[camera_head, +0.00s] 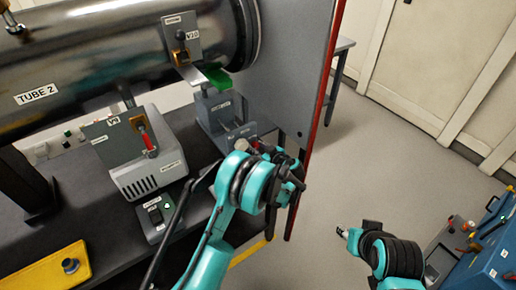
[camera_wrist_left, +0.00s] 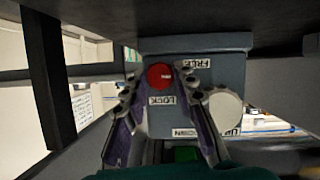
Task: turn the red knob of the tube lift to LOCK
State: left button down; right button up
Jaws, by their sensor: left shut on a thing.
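The red knob (camera_wrist_left: 160,76) sits on the grey front of the tube lift (camera_wrist_left: 208,70) in the left wrist view. Labels FREE (camera_wrist_left: 194,63) and LOCK (camera_wrist_left: 160,100) appear upside down beside and below it. My left gripper (camera_wrist_left: 161,80) has a finger on each side of the knob and is shut on it. Which label the knob points to is too small to tell. In the head view the lift (camera_head: 222,108) stands under the tube, and my left gripper (camera_head: 268,150) is at its front, hiding the knob. My right gripper (camera_head: 343,232) is over the floor; its jaws are unclear.
A white round knob (camera_wrist_left: 226,112) is close beside my left gripper's right finger. The big metal tube (camera_head: 110,50) lies above. A grey panel with a red edge (camera_head: 325,90) stands right of the lift. A grey valve box (camera_head: 148,165) is left of it. Open floor lies right.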

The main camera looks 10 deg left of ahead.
pick_arm(q)
jog(key=m, duration=0.1)
jog(key=m+g+y, duration=0.1)
jog(key=m, duration=0.1)
jog(key=shift+w+d+g+y, duration=0.15)
jog(key=shift+d+g+y, duration=0.05)
jog(key=shift+g+y, duration=0.1)
jog(key=m+g+y, duration=0.1)
jog(key=m, duration=0.2)
jog(key=shift+w+d+f+y, duration=0.1)
jog(key=shift+y, duration=0.3)
jog(key=m+g+y, duration=0.1)
jog(key=m+y, duration=0.1)
jog(key=m, duration=0.1)
jog(key=shift+w+f+m, duration=0.1)
jog(key=shift+f+m, duration=0.05)
jog(key=shift+m, duration=0.15)
jog(key=shift+d+f+m+y, duration=0.1)
jog(key=shift+m+y, duration=0.5)
jog(key=shift+m, duration=0.9)
jog(key=c, duration=1.2)
grip_release()
jog(key=shift+d, duration=0.1)
